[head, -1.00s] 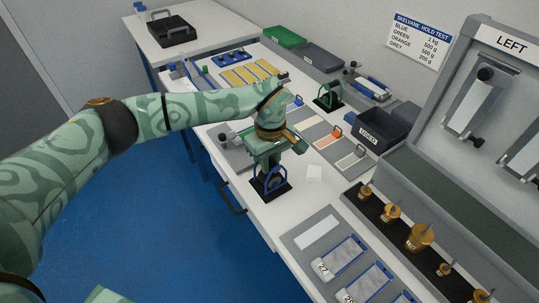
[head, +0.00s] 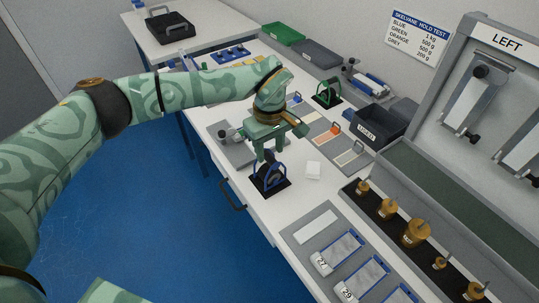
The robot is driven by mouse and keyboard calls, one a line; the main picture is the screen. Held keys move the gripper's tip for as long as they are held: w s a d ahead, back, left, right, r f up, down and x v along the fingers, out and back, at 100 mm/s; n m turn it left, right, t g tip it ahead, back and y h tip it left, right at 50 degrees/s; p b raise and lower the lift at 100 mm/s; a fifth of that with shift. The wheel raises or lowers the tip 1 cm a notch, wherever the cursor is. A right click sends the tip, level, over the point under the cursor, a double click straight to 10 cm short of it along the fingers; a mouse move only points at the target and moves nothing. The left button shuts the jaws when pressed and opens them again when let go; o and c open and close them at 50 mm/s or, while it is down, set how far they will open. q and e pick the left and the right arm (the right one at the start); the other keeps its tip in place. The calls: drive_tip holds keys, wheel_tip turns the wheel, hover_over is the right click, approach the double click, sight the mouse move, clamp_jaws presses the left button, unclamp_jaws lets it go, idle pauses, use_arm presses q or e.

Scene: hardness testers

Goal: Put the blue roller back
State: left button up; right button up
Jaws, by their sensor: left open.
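The blue roller (head: 269,171) stands upright on a black base plate (head: 277,188) near the front edge of the white bench. My left gripper (head: 268,153) is just above it, pointing down. Its two fingers are apart with nothing visible between them. The fingertips are close to the top of the blue frame; I cannot tell if they touch it. A similar green roller (head: 327,93) stands on its own dark base farther back. My right gripper is not in view.
Brass weights (head: 416,232) stand in a rack at right. Numbered cards (head: 335,252) lie on a grey tray in front.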

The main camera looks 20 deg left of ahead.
use_arm(q)
wheel_tip(320, 180, up, 8)
drive_tip(key=p, duration=0.1)
drive_tip(key=shift+o, duration=0.2)
idle(1.2)
